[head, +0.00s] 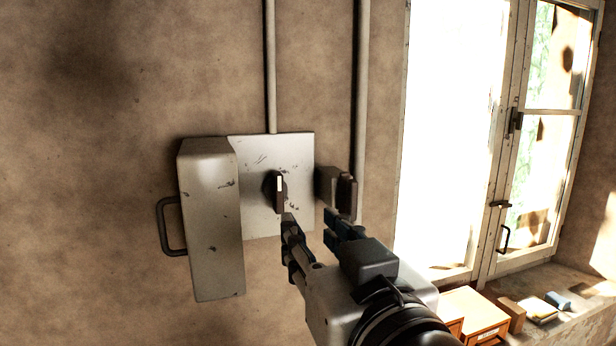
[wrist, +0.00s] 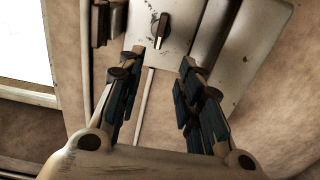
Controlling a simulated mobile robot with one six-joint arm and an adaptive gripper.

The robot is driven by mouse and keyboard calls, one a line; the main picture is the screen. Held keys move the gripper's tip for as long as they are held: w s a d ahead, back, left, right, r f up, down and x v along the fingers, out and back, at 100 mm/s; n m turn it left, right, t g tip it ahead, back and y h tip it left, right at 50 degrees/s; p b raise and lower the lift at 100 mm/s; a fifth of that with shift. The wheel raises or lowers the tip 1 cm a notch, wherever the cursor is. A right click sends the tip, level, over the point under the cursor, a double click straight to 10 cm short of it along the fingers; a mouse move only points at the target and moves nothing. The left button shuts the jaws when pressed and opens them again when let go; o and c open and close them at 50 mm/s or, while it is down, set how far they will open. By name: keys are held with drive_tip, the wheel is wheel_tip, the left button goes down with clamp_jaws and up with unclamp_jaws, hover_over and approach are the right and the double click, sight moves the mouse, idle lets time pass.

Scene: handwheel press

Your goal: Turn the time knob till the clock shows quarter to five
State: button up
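A dark knob (head: 279,190) with a pale pointer mark sits on a scuffed light plate (head: 262,220) on the wall. The knob (wrist: 157,31) also shows in the wrist view, ahead of the gap between my fingers. I cannot be sure it is the time knob. My gripper (head: 312,226) is open and empty, just below and right of the knob in the head view. In the wrist view my gripper (wrist: 161,62) has its fingers spread, with none seen closed on the knob. No clock face is visible in either view.
A grey metal box or cover (head: 212,225) with a dark handle (head: 170,228) stands out left of the plate. A small brownish block (head: 340,190) sticks out on the right. Vertical pipes (head: 362,100) run above. A bright window (head: 450,130) and a sill with wooden boxes (head: 475,310) lie right.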

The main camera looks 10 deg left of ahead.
sight(280, 192)
drive_tip(key=b+x, duration=0.2)
drive_tip(key=x, duration=1.5)
drive_tip(key=shift+w+d+f, duration=0.1)
drive_tip(key=shift+w, duration=0.05)
drive_tip(key=shift+c, duration=0.2)
clamp_jaws()
